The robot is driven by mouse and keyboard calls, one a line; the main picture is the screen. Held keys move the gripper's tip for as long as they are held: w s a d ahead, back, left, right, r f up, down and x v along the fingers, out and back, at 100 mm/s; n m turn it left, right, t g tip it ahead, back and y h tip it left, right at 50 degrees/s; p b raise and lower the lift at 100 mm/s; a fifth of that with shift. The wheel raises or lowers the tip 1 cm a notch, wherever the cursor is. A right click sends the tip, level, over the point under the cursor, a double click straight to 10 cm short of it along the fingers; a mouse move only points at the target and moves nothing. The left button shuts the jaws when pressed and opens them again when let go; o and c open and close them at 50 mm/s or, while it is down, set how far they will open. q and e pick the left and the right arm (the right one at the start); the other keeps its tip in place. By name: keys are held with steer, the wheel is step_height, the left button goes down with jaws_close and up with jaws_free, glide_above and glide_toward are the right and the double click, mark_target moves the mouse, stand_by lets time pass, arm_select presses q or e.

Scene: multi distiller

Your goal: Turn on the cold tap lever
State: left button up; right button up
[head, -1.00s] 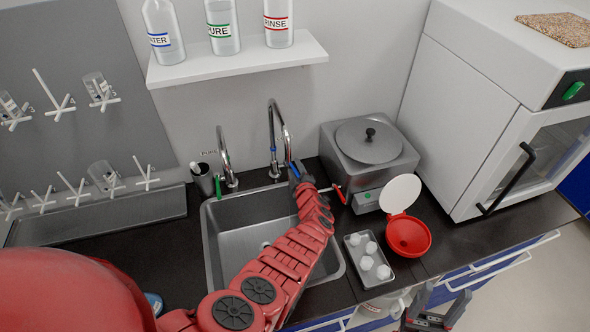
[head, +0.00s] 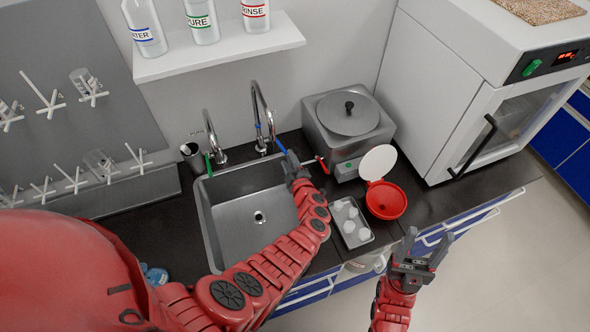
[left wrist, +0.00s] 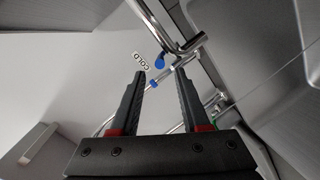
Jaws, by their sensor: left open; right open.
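The cold tap lever (head: 281,146) is a short blue-tipped lever on the tall chrome tap (head: 264,125) behind the sink. My left gripper (head: 291,160) is just in front of and below it. In the left wrist view my left gripper (left wrist: 161,74) is open with nothing between its fingers. Blue parts of the tap, one a rounded lever end (left wrist: 159,61), show just beyond the fingertips, near a COLD label (left wrist: 139,61). I cannot tell whether a finger touches the lever. My right gripper (head: 427,246) is open and empty at the lower right, out past the counter's front edge.
The steel sink (head: 222,232) lies below the tap. A red lever (head: 321,163) is right of my left gripper, beside a lidded bath (head: 345,120). A tray (head: 351,222) and a red bowl (head: 386,200) stand on the counter. A second tap (head: 214,140) is to the left.

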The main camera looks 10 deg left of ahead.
arm_select(q)
steer(key=v, duration=0.6)
steer(key=shift+s+d, duration=0.2)
steer(key=shift+s, duration=0.1)
